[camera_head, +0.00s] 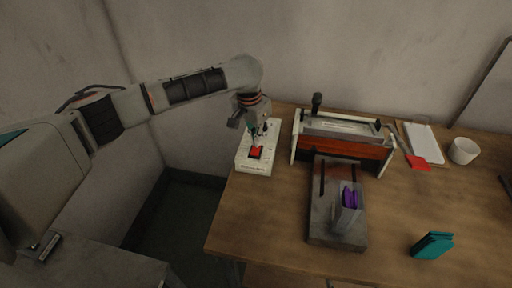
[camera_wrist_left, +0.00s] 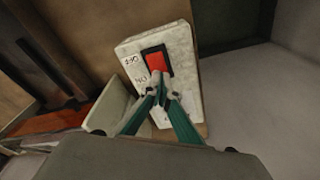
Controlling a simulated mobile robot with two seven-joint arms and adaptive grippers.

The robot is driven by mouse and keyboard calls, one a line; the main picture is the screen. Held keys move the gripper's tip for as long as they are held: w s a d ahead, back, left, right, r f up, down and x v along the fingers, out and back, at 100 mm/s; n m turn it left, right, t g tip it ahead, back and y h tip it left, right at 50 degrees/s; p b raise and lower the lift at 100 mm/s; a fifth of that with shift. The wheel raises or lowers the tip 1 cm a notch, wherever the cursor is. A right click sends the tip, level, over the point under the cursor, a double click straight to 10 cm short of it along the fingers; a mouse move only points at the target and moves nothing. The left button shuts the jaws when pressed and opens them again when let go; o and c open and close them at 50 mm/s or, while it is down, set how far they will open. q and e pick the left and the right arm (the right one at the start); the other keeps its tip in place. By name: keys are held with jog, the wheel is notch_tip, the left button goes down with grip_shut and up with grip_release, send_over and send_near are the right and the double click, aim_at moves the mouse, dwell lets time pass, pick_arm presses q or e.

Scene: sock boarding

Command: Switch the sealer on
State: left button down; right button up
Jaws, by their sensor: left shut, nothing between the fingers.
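The white switch box (camera_head: 257,162) stands at the left end of the wooden table, with a red rocker switch (camera_head: 256,152) in a black frame on its top. My left gripper (camera_head: 257,139) is shut and empty, pointing down over the box. In the left wrist view its fingertips (camera_wrist_left: 167,92) are at the lower edge of the red rocker (camera_wrist_left: 157,63), touching or just above it; I cannot tell which. The sealer (camera_head: 343,140), with a red-orange front and a black-knobbed lever, stands just right of the box. My right gripper is not in view.
A grey platform (camera_head: 319,222) before the sealer carries a clear bag (camera_head: 347,217) with something purple in it. A teal folded item (camera_head: 432,245), a red piece (camera_head: 418,163) and a white cup (camera_head: 463,151) are farther right.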

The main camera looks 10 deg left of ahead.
pick_arm(q)
jog(key=shift+f, duration=0.3)
jog(key=shift+r+p, duration=0.3)
jog(key=shift+r, duration=3.25)
jog(key=shift+s+f, duration=0.1)
